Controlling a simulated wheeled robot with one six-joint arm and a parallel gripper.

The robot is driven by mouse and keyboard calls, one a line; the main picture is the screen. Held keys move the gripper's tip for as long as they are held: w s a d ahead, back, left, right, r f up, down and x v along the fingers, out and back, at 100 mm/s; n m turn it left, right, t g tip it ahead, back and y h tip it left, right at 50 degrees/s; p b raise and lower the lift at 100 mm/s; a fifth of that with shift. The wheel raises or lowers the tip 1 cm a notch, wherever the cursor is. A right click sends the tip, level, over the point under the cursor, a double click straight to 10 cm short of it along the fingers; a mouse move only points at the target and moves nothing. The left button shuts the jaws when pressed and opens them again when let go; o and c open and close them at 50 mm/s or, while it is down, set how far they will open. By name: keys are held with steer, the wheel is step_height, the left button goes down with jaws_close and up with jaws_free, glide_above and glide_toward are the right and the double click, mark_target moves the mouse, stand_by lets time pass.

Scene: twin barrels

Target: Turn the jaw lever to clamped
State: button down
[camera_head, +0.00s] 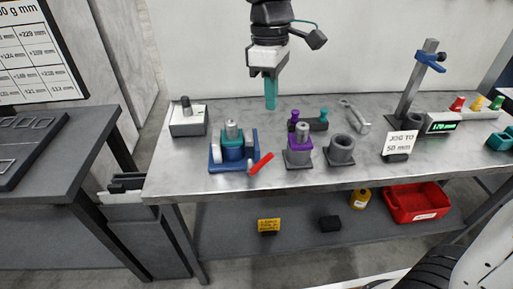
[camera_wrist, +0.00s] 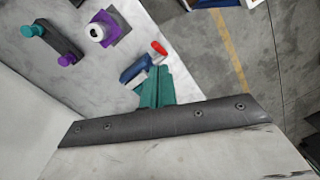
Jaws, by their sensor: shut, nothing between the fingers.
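The jaw lever (camera_head: 260,163) has a red handle and sits at the front right of a blue clamp fixture (camera_head: 214,160). The fixture holds a teal barrel (camera_head: 232,152) with a metal top between its blue jaws. In the wrist view the red lever (camera_wrist: 159,48) shows beyond the fingertips, beside part of the blue fixture (camera_wrist: 136,69); my fingers hide the rest. My gripper (camera_head: 271,105) has teal fingers, shut and empty, pointing down above the back of the bench, behind and right of the lever and apart from it. The fingers also show in the wrist view (camera_wrist: 157,80).
Right of the fixture stand a purple barrel (camera_head: 299,152), a grey ring holder (camera_head: 341,150) and a knobbed stand (camera_head: 316,125). A grey box (camera_head: 187,119) is at back left, a sign (camera_head: 400,143) and gauge stand (camera_head: 411,90) at right. Bare bench lies behind the fixture.

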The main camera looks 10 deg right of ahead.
steer(key=w+a+f+n, duration=0.3)
steer(key=a, duration=0.3)
glide_toward(258, 163)
steer(key=a+f, duration=0.3)
steer(key=d+f, duration=0.2)
steer(key=shift+d+f, duration=0.25)
steer(key=shift+d, duration=0.05)
steer(key=shift+d+f, duration=0.1)
steer(key=shift+d, duration=0.1)
steer(key=shift+s, duration=0.1)
